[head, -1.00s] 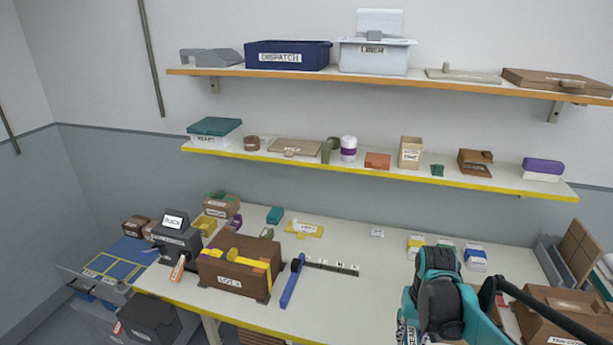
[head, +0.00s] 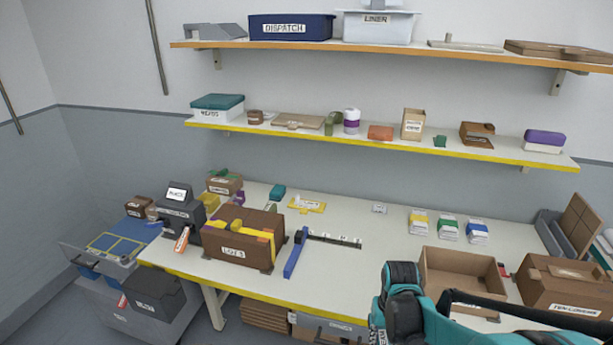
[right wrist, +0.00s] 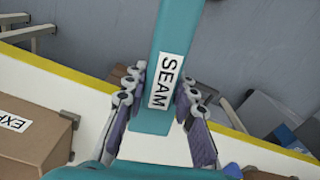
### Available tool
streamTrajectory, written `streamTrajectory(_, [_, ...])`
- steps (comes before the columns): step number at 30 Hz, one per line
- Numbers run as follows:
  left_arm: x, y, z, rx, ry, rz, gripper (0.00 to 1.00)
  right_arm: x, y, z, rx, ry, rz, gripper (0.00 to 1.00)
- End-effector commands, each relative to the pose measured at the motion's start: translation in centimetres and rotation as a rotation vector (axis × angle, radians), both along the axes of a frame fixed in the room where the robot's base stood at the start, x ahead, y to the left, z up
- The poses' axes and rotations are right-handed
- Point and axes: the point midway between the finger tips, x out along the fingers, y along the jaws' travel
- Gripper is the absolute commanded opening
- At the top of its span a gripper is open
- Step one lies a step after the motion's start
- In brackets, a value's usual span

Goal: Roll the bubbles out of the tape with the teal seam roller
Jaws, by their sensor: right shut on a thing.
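The teal seam roller (right wrist: 175,60), with a white SEAM label, is in the right wrist view. My right gripper (right wrist: 163,105) is shut on it, with a finger on each side of the label. The roller's far end runs out of the frame. A brown box (head: 232,255) labelled LOT 3 stands on the table at left, apart from the gripper. Yellow tape (head: 262,236) runs over its top. Bubbles are too small to tell. My left gripper is not in view.
A blue-handled tool (head: 296,255) lies right of the box, beside a dark labelled strip (head: 335,239). A black device (head: 180,221) stands left. An open carton (head: 430,280) and a closed carton (head: 567,285) stand at right.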

Motion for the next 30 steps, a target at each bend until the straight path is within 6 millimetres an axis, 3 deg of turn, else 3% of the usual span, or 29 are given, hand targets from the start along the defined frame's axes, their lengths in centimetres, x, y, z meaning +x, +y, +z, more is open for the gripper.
streamTrajectory(1, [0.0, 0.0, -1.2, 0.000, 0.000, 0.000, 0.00, 0.1, 0.6, -2.0, 0.000, 0.000, 0.016, 0.03])
streamTrajectory(5, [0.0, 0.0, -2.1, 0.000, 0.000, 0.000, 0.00, 0.1, 1.5, -4.4, 0.000, 0.000, 0.046, 0.03])
streamTrajectory(15, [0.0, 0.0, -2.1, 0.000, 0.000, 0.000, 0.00, 0.0, 1.9, -4.9, 0.000, 0.000, 0.056, 0.03])
streamTrajectory(18, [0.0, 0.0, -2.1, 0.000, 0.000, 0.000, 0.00, 0.1, 1.9, -4.2, 0.000, 0.000, 0.056, 0.03])
streamTrajectory(25, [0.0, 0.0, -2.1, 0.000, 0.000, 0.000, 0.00, 0.6, 1.8, 0.3, 0.000, 0.000, 0.056, 0.03])
streamTrajectory(30, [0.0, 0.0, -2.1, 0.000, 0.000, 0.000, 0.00, 0.6, 1.8, 1.0, 0.000, 0.000, 0.056, 0.03])
